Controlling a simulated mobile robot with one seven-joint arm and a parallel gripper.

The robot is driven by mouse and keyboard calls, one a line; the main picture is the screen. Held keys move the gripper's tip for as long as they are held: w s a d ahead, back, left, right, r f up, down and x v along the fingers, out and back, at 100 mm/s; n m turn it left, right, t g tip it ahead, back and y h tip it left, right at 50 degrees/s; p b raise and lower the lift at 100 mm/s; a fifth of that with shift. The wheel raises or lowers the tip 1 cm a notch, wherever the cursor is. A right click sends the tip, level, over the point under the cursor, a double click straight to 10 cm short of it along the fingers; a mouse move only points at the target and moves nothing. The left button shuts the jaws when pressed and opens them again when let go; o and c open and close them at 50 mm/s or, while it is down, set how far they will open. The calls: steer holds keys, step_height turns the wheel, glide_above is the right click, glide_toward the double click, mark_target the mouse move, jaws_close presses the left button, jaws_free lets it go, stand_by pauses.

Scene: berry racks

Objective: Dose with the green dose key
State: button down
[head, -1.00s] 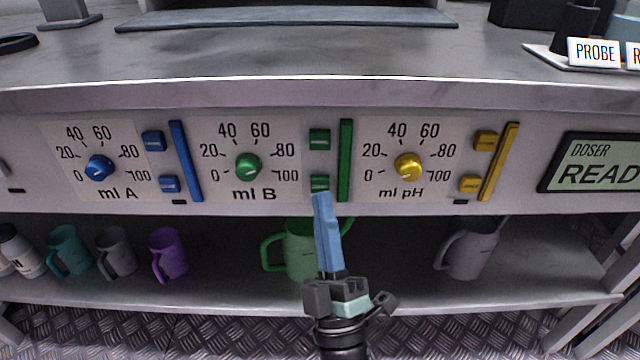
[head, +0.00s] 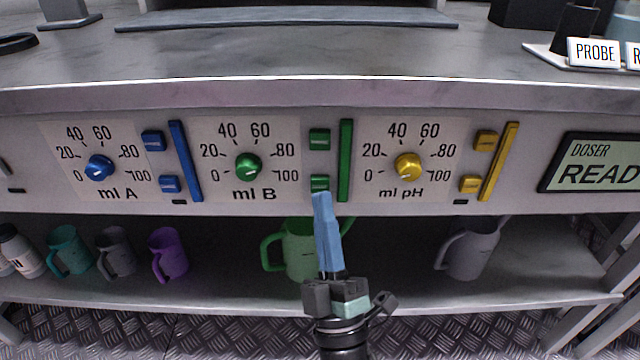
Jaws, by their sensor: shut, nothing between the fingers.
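The green section of the doser panel has a green dial (head: 248,167) labelled ml B, its pointer near the 0 end of the scale. To its right are an upper green key (head: 319,140) and a lower green key (head: 320,183), with a tall green bar (head: 345,160) beside them. My gripper (head: 321,197) is shut and empty. Its blue fingertips point up at the lower green key and overlap its bottom edge in the picture. I cannot tell whether they touch it. A green jug (head: 299,250) stands on the shelf below, partly hidden behind my gripper.
Blue dial (head: 99,167) and keys are on the left, yellow dial (head: 409,167) and keys on the right. The doser display (head: 595,163) reads "READ", cut off by the frame. Several mugs and a grey jug (head: 472,250) stand on the shelf. The counter overhangs the panel.

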steer(key=shift+w, duration=0.15)
steer(key=shift+w+b, duration=0.3)
steer(key=shift+b, duration=0.05)
steer(key=shift+w+b, duration=0.3)
steer(key=shift+w, duration=0.15)
stand_by(0.6)
stand_by(0.4)
steer(key=shift+s+p, duration=0.4)
steer(key=shift+s, duration=0.5)
steer(key=shift+s+p, duration=0.8)
steer(key=shift+s, duration=1.7)
